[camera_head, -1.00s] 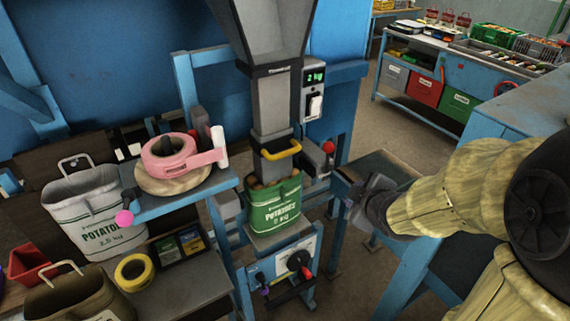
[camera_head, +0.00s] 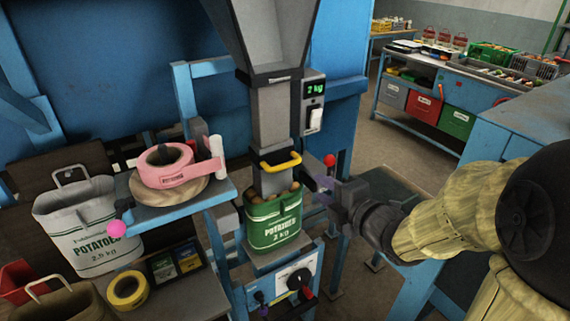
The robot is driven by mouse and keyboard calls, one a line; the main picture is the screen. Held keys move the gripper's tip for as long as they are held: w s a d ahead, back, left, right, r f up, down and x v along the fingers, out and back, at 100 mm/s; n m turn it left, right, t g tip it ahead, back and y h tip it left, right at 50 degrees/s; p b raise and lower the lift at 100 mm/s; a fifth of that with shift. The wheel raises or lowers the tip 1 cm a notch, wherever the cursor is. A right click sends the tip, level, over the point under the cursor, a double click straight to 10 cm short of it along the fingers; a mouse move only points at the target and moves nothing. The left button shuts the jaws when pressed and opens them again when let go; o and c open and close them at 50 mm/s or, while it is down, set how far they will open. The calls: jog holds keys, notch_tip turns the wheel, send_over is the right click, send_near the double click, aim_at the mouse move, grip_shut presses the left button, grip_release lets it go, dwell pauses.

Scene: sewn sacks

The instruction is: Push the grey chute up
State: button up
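The grey chute (camera_head: 273,130) hangs below the grey hopper (camera_head: 265,35) in the middle of the view, with a yellow handle (camera_head: 281,162) across its lower front. Its lower end reaches down to the mouth of a green potato sack (camera_head: 273,222) marked 2 kg, which stands upright with potatoes showing at the top. My gripper (camera_head: 328,190) is just right of the sack's top and below and right of the yellow handle, apart from the handle. Its fingers are small and partly lost against the machine, so I cannot tell their opening.
A red-knobbed lever (camera_head: 329,161) stands close behind my gripper. A scale display (camera_head: 314,88) reads 2 kg. A shelf at left holds a pink tape dispenser (camera_head: 172,165). A white 2.5 kg sack (camera_head: 88,225) stands farther left. A blue bench (camera_head: 520,115) is at right.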

aim_at(287, 167)
jog(key=p+x, duration=0.9)
jog(key=x, duration=0.8)
jog(key=shift+f+p, duration=0.1)
jog(key=shift+p, duration=0.2)
jog(key=shift+c, duration=0.2)
grip_shut()
